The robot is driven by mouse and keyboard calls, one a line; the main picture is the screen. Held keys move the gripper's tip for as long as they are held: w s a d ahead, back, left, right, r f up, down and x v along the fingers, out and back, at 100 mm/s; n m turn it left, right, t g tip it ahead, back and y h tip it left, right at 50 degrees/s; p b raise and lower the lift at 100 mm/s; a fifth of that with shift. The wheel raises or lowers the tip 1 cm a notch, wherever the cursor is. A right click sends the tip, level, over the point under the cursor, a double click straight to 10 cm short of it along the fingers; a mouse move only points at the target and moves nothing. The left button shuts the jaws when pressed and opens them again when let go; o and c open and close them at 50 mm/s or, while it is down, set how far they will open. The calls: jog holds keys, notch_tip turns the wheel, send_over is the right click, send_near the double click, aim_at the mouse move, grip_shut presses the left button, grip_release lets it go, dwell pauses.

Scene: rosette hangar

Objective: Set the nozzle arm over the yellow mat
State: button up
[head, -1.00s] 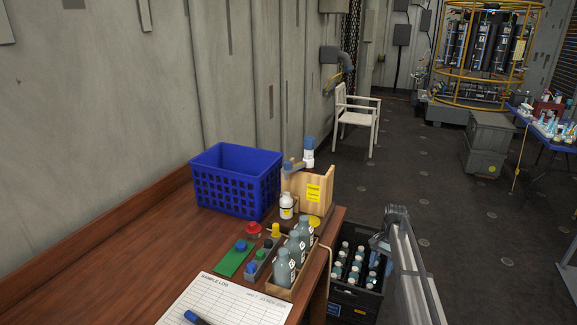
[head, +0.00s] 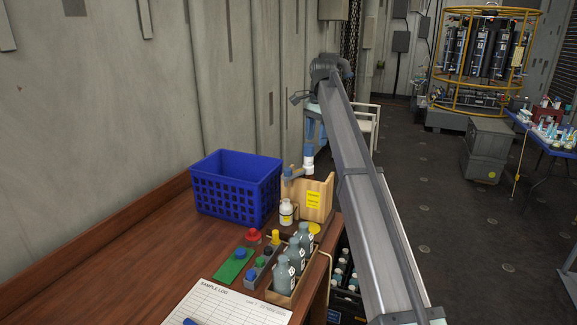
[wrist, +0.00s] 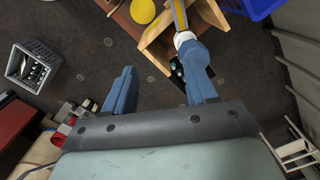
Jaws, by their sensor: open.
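The nozzle arm (head: 294,172) is a grey-blue bar on a wooden stand (head: 316,200), beside an upright white post with a blue cap (head: 308,150). In the wrist view the nozzle arm (wrist: 180,14) runs up from a white ring and blue part near my right finger. The yellow mat (head: 314,228) is a small round disc at the foot of the stand; it also shows at the top of the wrist view (wrist: 143,11). My gripper (wrist: 160,72) is open, with nothing seen between its fingers. In the head view it hangs above the post, partly hidden by my arm; contact cannot be told.
A blue basket (head: 235,188) stands left of the stand, with a white bottle (head: 286,212) in front. Several grey bottles stand in a wooden rack (head: 283,296) near the table's right edge. A black crate (head: 345,300) of bottles is below, partly hidden by my arm.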

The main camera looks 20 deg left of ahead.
notch_tip(320, 180, up, 4)
send_over(288, 168)
jog(key=shift+t, duration=0.3)
notch_tip(288, 168, down, 14)
grip_shut()
dwell(0.6)
